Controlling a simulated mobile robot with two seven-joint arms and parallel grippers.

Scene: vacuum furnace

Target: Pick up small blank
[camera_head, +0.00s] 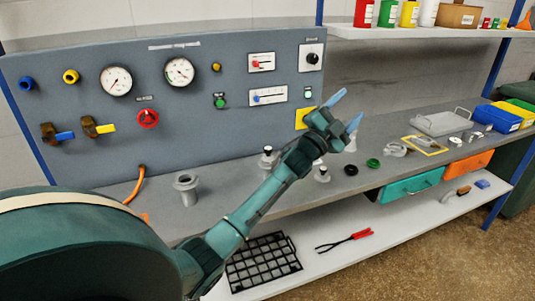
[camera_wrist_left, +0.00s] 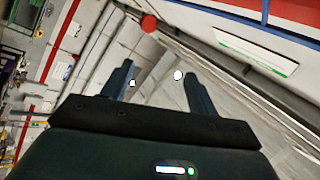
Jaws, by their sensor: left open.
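My left gripper (camera_head: 347,110) is raised above the grey bench, in front of the panel's right edge. Its two blue fingers are apart with nothing between them. In the left wrist view the open fingers (camera_wrist_left: 158,74) point at distant walls and ceiling, with no bench parts in sight. Several small metal pieces (camera_head: 455,140) lie at the right of the bench, beside a yellow-edged plate (camera_head: 424,145); I cannot tell which piece is the small blank. My right gripper is in neither view.
The bench holds a flanged pipe (camera_head: 187,189), a black ring (camera_head: 351,170), a green ring (camera_head: 374,163), a metal clamp (camera_head: 395,150) and a handled tray (camera_head: 440,123). The gauge panel (camera_head: 210,120) stands behind. A teal drawer (camera_head: 411,186) and orange drawer (camera_head: 470,163) hang below.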

